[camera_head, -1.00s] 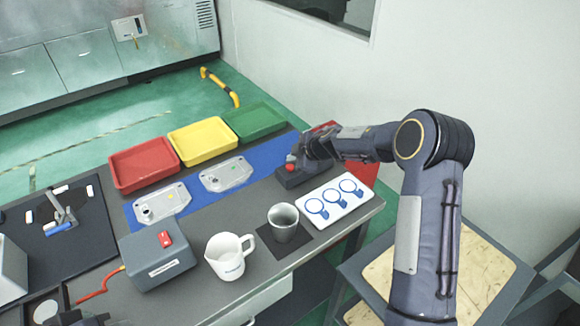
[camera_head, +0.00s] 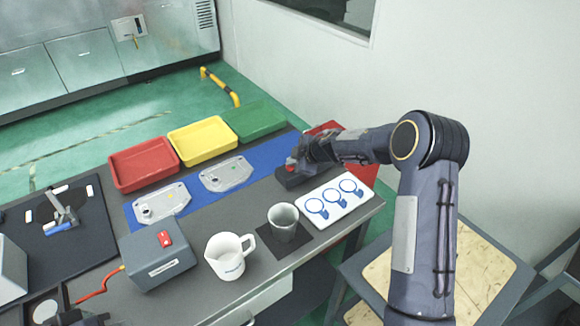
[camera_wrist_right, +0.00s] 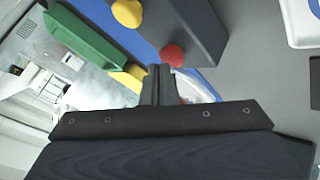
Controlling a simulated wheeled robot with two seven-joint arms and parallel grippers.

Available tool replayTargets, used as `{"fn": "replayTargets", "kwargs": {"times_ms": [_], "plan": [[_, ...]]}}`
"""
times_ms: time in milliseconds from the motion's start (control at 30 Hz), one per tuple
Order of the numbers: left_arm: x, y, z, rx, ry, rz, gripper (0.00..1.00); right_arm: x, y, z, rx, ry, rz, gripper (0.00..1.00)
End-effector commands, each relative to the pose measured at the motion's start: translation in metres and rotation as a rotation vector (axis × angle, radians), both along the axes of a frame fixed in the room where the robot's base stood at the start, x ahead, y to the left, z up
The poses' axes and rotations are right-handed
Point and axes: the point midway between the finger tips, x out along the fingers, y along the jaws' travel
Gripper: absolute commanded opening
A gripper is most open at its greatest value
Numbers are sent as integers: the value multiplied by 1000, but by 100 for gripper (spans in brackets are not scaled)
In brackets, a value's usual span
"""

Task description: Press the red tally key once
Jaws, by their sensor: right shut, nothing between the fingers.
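The red tally key (camera_wrist_right: 172,55) is a round red dome on a dark box (camera_wrist_right: 195,25), with a yellow dome (camera_wrist_right: 127,12) beside it. In the head view the dark box (camera_head: 288,181) sits at the far right part of the bench, and the red key (camera_head: 289,167) is partly hidden by my gripper. My right gripper (camera_head: 298,156) is shut and empty, right at the key. In the right wrist view its fingertips (camera_wrist_right: 160,70) lie just beside the red dome; I cannot tell whether they touch. A dark part of my left gripper (camera_head: 82,319) shows at the bottom left edge.
Red (camera_head: 144,182), yellow (camera_head: 203,156) and green (camera_head: 256,134) trays line the back. A white card with blue rings (camera_head: 336,216), a grey cup (camera_head: 283,238), a white jug (camera_head: 230,268) and a grey box with a red switch (camera_head: 155,272) stand nearer.

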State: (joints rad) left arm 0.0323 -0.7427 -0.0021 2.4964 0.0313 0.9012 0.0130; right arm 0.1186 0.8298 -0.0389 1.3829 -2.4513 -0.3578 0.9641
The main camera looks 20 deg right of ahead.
Motion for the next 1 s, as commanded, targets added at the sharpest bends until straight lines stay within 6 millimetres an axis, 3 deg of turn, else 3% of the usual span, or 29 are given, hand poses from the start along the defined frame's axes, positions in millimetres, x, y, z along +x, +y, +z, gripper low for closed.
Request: {"fn": "replayTargets", "kwargs": {"times_ms": [533, 1000], "plan": [[0, 0, -2, 0, 0, 0, 0, 0, 0, -7, -1, 1, 0, 0], [0, 0, 7, 0, 0, 0, 0, 0, 0, 1, 1, 3, -1, 0]]}}
